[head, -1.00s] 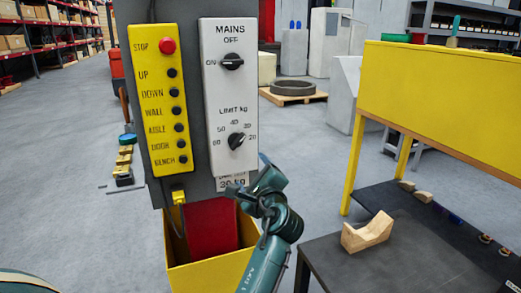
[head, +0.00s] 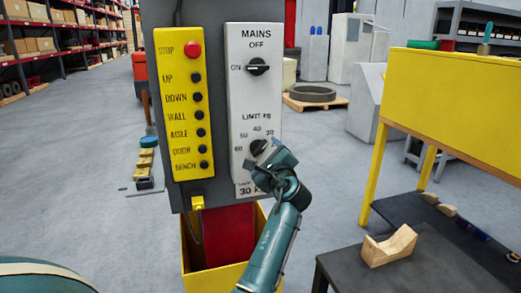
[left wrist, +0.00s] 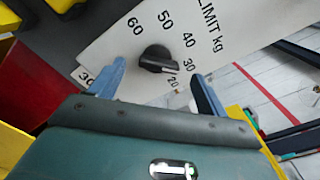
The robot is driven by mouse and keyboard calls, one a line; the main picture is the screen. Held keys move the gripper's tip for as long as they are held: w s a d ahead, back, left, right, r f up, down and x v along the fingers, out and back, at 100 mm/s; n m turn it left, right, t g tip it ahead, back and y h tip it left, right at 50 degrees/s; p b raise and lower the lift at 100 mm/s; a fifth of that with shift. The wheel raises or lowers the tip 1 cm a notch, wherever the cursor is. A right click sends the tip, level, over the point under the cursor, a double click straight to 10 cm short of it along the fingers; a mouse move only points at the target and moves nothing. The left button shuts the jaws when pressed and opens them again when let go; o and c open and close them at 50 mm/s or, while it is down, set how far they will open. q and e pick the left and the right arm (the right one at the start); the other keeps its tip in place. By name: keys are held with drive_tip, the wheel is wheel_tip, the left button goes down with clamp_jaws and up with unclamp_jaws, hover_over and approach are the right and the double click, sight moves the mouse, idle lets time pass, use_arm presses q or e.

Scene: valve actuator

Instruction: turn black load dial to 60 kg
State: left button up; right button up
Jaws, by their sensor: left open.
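The black load dial (head: 258,147) sits low on the white panel (head: 243,105), under "LIMIT kg". My left gripper (head: 264,158) is in front of it and hides its lower right part. In the left wrist view the dial (left wrist: 154,59) lies between the two blue fingertips of my open left gripper (left wrist: 158,74), with a gap on both sides; I see no contact. The dial's white mark points to the 30 and 20 side of the scale, away from 60. My right gripper is not in view.
A MAINS switch (head: 258,67) is above the dial. A yellow button box (head: 182,105) with a red stop button stands to the left. A yellow bin (head: 190,262) is below the panel. A dark table with a wooden block (head: 388,246) is at the right.

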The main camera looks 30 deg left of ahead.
sight(260, 149)
use_arm(q)
drive_tip(key=shift+x, duration=2)
drive_tip(key=shift+c, duration=0.3)
drive_tip(key=c, duration=0.9)
